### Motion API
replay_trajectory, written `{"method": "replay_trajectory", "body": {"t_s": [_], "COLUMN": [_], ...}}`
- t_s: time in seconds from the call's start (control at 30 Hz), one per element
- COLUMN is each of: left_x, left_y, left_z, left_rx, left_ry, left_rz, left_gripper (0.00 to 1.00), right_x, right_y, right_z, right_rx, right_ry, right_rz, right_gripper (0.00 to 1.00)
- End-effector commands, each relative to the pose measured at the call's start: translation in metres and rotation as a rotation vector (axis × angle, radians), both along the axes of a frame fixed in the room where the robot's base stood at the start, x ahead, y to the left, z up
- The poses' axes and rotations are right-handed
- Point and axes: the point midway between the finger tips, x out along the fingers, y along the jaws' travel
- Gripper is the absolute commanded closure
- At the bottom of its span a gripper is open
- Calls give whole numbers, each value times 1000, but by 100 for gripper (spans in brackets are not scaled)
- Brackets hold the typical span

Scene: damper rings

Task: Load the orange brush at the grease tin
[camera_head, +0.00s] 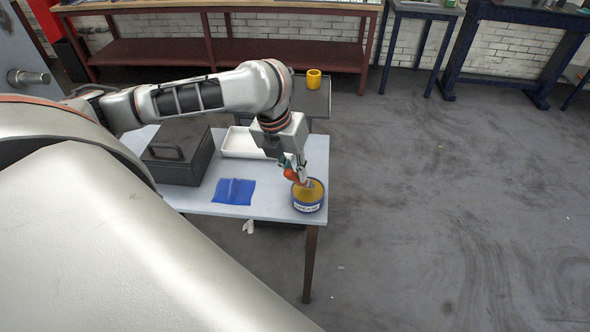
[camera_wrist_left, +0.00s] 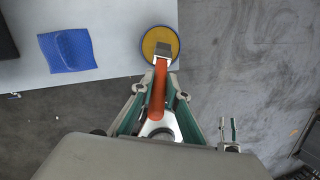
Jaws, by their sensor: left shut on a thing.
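The grease tin (camera_head: 308,197) stands at the near right corner of the table, blue with a white label and yellow-brown grease inside. It also shows in the left wrist view (camera_wrist_left: 149,37). My left gripper (camera_head: 296,172) is shut on the orange brush (camera_wrist_left: 159,90), holding it by its orange handle. The brush head (camera_wrist_left: 162,50) points at the tin and overlaps its opening in both views. I cannot tell whether the bristles touch the grease.
A blue cloth (camera_head: 234,191) lies on the light table (camera_head: 270,207), left of the tin. A dark case (camera_head: 180,155) and a white tray (camera_head: 240,143) stand behind it. A yellow ring (camera_head: 314,79) sits on a dark surface beyond. Open floor lies to the right.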

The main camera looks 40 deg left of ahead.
Motion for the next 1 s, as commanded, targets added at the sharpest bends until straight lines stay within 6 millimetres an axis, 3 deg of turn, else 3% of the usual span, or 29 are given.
{"method": "replay_trajectory", "body": {"t_s": [1.0], "left_x": [0], "left_y": [0], "left_z": [-8], "left_rx": [0], "left_ry": [1], "left_rz": [0], "left_gripper": [100], "right_x": [1], "right_y": [4], "right_z": [-1], "right_rx": [10], "right_ry": [-1], "right_rz": [-8], "right_gripper": [60]}}
